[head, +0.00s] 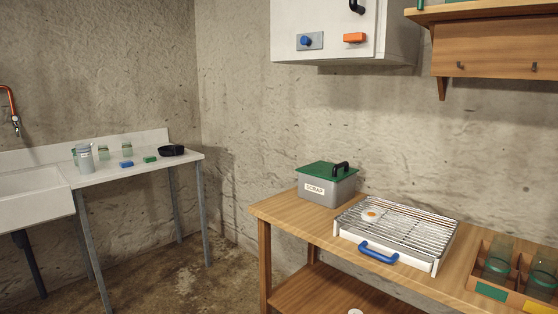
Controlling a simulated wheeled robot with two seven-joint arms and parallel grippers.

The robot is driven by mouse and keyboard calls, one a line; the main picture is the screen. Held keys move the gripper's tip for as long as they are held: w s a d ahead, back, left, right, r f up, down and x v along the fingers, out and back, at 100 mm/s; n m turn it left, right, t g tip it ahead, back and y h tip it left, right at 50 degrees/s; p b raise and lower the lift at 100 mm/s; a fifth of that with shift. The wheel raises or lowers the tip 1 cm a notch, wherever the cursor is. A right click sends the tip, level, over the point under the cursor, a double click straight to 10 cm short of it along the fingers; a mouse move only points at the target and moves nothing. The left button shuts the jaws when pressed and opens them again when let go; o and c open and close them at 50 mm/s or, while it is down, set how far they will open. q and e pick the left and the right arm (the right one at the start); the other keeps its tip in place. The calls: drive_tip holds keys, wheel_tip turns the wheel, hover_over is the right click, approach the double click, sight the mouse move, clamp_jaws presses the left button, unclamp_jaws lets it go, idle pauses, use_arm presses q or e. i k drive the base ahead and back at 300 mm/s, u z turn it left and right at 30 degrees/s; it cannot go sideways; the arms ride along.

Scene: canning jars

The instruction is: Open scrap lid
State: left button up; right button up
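The scrap bin (326,190) is a grey box with a label reading SCRAP on its front. It stands on the left end of the wooden table. Its green lid (322,170) lies on top and looks shut, with a black arched handle (340,168) at its right side. Neither of my grippers shows in the head view.
A white wire rack (440,255) with a blue handle (378,252) stands just right of the bin on the wooden table (285,216). A wooden crate (482,252) holds glass jars at far right. A white cabinet (395,45) hangs above. A sink counter (110,178) is left.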

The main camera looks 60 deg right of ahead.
sight(326, 170)
drive_tip(key=z, duration=0.25)
drive_tip(key=i, duration=1.85)
drive_tip(key=z, duration=0.9)
